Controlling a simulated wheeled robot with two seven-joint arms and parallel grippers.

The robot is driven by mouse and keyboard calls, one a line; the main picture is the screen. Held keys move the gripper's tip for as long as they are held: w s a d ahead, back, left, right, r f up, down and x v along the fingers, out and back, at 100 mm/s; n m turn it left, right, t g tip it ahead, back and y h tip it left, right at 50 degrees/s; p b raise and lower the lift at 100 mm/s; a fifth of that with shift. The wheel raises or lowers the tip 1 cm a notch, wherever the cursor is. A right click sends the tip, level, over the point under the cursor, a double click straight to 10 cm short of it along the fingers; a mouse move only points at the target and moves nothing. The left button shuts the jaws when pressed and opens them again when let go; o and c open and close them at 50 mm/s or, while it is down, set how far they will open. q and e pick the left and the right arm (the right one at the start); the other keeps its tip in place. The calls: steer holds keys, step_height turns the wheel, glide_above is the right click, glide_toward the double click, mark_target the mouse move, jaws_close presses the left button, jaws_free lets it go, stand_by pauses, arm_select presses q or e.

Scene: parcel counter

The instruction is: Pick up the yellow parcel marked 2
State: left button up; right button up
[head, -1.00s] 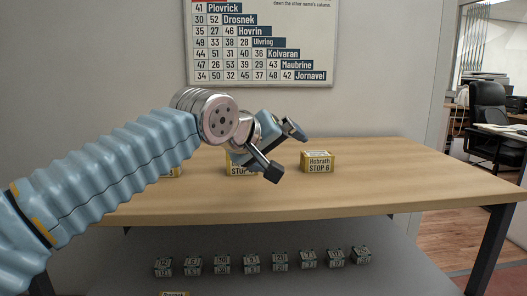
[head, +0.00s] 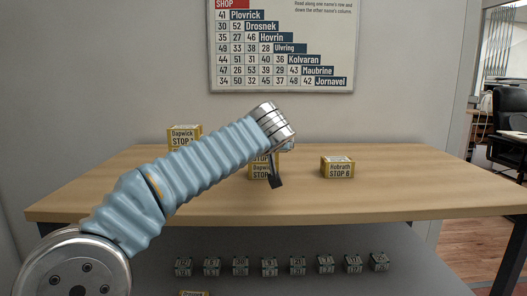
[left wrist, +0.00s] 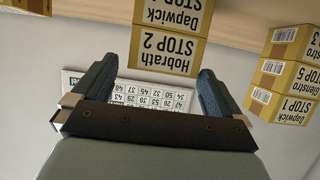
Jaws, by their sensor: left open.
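The yellow parcel marked 2 (left wrist: 165,53), lettered Hobrath STOP 2, shows upside down in the left wrist view. It sits on a parcel lettered Dapwick (left wrist: 175,16), part of a stack on the table. My left gripper (left wrist: 157,72) is open, and the parcel marked 2 appears between its fingers, with a gap seeming to remain ahead of the tips. In the head view my left gripper (head: 282,160) is at the middle stack, and my arm hides most of the parcel marked 2. The lower Dapwick parcel (head: 263,171) shows partly. My right gripper is not in view.
A stack with Dapwick STOP 1 (head: 184,133) on top stands at left; Glenstro STOP 5 (left wrist: 288,76) is below it. Hobrath STOP 6 (head: 338,167) stands alone at right. The table (head: 420,185) is clear at right. A wall chart (head: 280,45) hangs behind.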

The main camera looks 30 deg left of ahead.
arm_select(q)
steer(key=x, duration=0.2)
steer(key=p+x, duration=0.1)
steer(key=x, duration=0.2)
steer(key=shift+s+a+f, duration=0.15)
steer(key=shift+s+f, duration=0.05)
steer(key=shift+f, duration=0.15)
steer(key=c, duration=0.9)
steer(key=shift+o, duration=0.2)
steer(key=shift+r, duration=0.15)
